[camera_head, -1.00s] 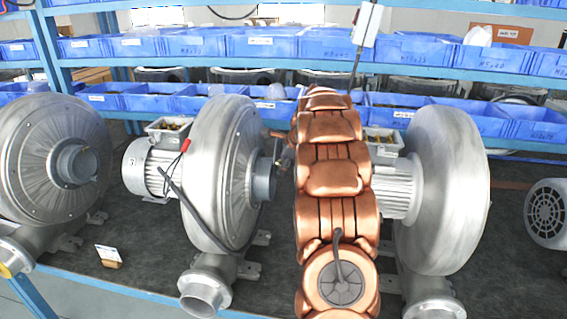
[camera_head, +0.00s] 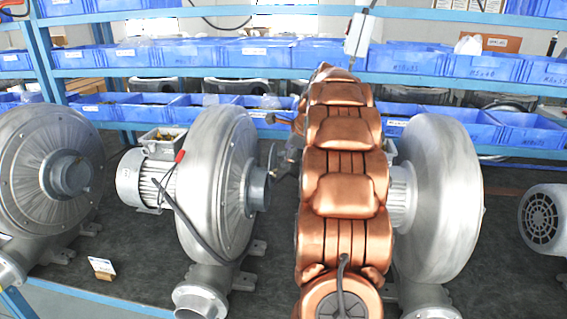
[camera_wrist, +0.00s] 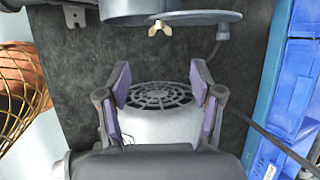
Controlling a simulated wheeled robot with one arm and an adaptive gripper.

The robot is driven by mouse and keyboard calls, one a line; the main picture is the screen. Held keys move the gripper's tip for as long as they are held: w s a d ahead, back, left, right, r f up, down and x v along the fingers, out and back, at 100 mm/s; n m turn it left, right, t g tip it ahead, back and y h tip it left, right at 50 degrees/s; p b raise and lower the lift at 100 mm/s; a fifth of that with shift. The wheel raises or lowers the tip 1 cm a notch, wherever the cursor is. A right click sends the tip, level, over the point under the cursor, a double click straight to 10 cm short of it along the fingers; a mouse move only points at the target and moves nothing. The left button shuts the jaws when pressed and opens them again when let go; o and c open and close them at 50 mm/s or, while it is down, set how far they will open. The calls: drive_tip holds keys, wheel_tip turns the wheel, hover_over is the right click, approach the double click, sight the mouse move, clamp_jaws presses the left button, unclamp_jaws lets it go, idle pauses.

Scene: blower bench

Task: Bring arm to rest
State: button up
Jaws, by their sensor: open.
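My copper-coloured arm stretches forward over the bench in the head view, between the middle blower (camera_head: 216,185) and the right blower (camera_head: 440,200). In the wrist view my gripper (camera_wrist: 159,76) is open, with its two purple-padded fingers apart and nothing held between them. A pale motor with a round dark fan grille (camera_wrist: 158,95) shows beyond and between the fingers; I cannot tell whether they touch it. In the head view my arm mostly hides the gripper.
Another blower (camera_head: 45,170) stands at the left and a motor (camera_head: 541,220) at the right edge. Blue bins (camera_head: 259,51) line the shelves behind. A small card (camera_head: 102,267) stands near the front.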

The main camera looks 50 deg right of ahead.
drive_tip(key=shift+v, duration=0.8)
drive_tip(key=shift+f, duration=0.1)
drive_tip(key=s+a+f+n+g+y, duration=0.1)
drive_tip(key=s+a+f+n, duration=0.3)
drive_tip(key=a, duration=0.7)
drive_tip(key=s+a+r+n+g+b, duration=0.15)
drive_tip(key=a+n, duration=0.35)
drive_tip(key=a, duration=0.5)
drive_tip(key=s+a+f+n+g+y+p, duration=0.1)
drive_tip(key=s+a+f+n+g, duration=0.25)
drive_tip(key=a, duration=0.75)
drive_tip(key=s+a+f+n, duration=0.2)
drive_tip(key=s+a+n, duration=0.2)
drive_tip(key=s, duration=0.4)
drive_tip(key=s+a+f+n+g+b, duration=0.1)
drive_tip(key=s+a+f+n, duration=0.1)
drive_tip(key=s+a+n, duration=0.2)
drive_tip(key=s+a+f+n+g+h, duration=0.1)
drive_tip(key=s+a+f+n, duration=0.2)
drive_tip(key=s+n, duration=0.4)
drive_tip(key=s+a, duration=0.1)
drive_tip(key=s, duration=0.3)
drive_tip(key=shift+s+n, duration=0.35)
drive_tip(key=shift+s, duration=0.05)
